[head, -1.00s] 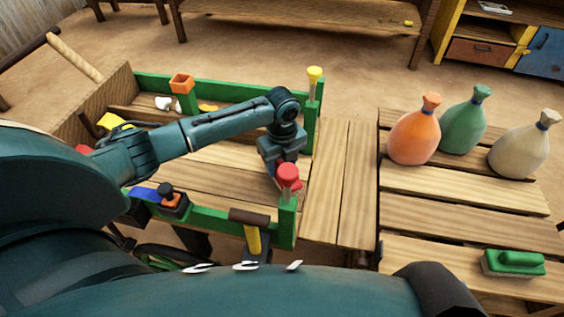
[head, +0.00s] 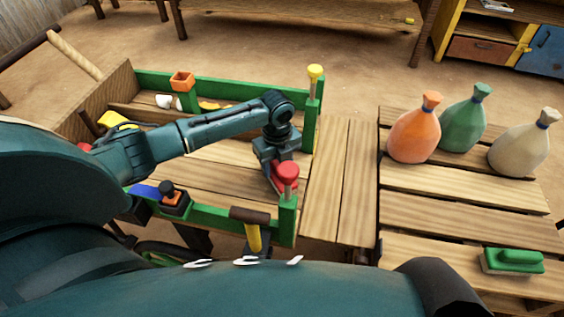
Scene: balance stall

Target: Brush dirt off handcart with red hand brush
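The handcart (head: 225,158) has a wooden plank bed, green side rails and corner posts, and stands left of centre. My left arm reaches across it from the left. My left gripper (head: 272,166) points down at the bed's right end and appears shut on the red hand brush (head: 278,184). The brush is low at the bed, partly hidden by the gripper and by the red knob (head: 288,170) of the near corner post. I cannot tell whether its bristles touch the planks. No dirt can be clearly made out. My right gripper is not in view.
A yellow-topped post (head: 315,78) rises at the cart's far corner. A brown-and-yellow handle (head: 251,225) stands at the near rail.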

